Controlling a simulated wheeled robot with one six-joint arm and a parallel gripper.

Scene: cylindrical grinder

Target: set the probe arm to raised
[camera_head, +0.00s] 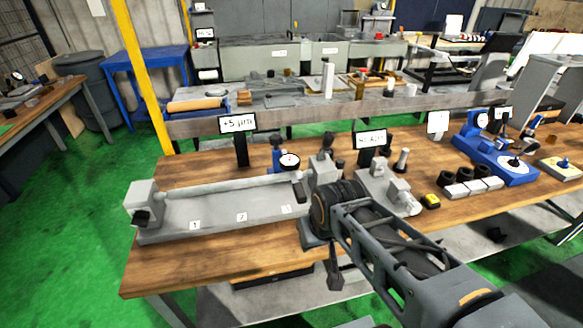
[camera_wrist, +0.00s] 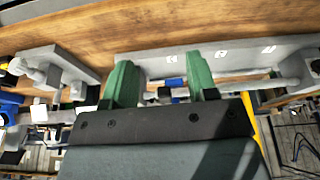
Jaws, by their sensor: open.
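A grey bench fixture (camera_head: 220,212) with number labels carries a long horizontal shaft (camera_head: 230,184). A round dial gauge (camera_head: 289,160) on a blue mount stands behind the shaft's right end. I cannot clearly make out a separate probe arm or its position. My gripper (camera_wrist: 160,76) shows two green fingers spread apart, with nothing held between them. The fixture (camera_wrist: 240,55) and shaft (camera_wrist: 292,82) appear beyond the fingers, and a blue part (camera_wrist: 174,86) shows in the gap. In the head view my arm covers the fixture's right end, and my fingertips are hidden.
A "+5 µm" display (camera_head: 238,123) stands behind the fixture, and another display (camera_head: 371,139) stands further right. A smaller grey device (camera_head: 385,187), a yellow item (camera_head: 430,201) and a blue gauge stand (camera_head: 497,160) sit to the right. The wooden bench's front left (camera_head: 150,268) is clear.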

